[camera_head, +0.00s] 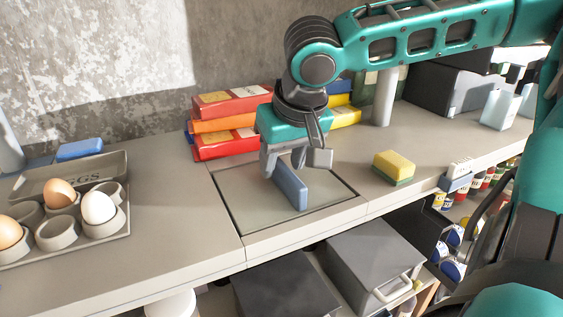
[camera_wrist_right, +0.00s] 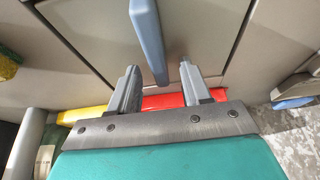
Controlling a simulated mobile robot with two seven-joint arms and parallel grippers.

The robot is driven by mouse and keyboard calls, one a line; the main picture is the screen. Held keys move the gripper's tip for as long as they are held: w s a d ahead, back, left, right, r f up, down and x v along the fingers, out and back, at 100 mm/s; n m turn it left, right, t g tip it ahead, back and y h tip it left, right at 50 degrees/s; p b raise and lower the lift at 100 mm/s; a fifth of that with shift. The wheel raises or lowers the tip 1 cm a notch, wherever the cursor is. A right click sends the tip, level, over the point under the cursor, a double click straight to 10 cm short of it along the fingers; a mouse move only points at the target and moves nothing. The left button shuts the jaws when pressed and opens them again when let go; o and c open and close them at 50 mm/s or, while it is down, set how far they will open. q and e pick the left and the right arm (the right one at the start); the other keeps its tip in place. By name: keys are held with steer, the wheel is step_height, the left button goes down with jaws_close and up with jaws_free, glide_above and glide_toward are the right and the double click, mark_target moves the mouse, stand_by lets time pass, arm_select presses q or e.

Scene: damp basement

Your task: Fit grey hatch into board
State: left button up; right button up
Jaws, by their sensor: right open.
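The grey hatch (camera_head: 330,204) is a flat square panel with an upright blue handle (camera_head: 290,184). It lies within a dark-edged square opening in the grey board (camera_head: 186,222); I cannot tell whether it is fully flush. My right gripper (camera_head: 297,165) is over the hatch, open, with its fingers near the back end of the handle. In the right wrist view, the handle (camera_wrist_right: 149,38) reaches between the open fingertips (camera_wrist_right: 158,70), with gaps on both sides. The hatch (camera_wrist_right: 200,30) shows there with dark seams along its edges. My left gripper is out of view.
An egg tray (camera_head: 125,232) stands at left. Stacked red, orange and yellow boxes (camera_head: 228,118) stand behind the hatch. A yellow-green sponge (camera_head: 394,167) lies to its right. Grey bins (camera_head: 368,262) sit on the shelf below. The board between egg tray and hatch is clear.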

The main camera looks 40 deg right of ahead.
steer(key=p+v, duration=0.1)
steer(key=v, duration=0.4)
steer(key=shift+s+r+p, duration=0.1)
steer(key=shift+r+p, duration=0.2)
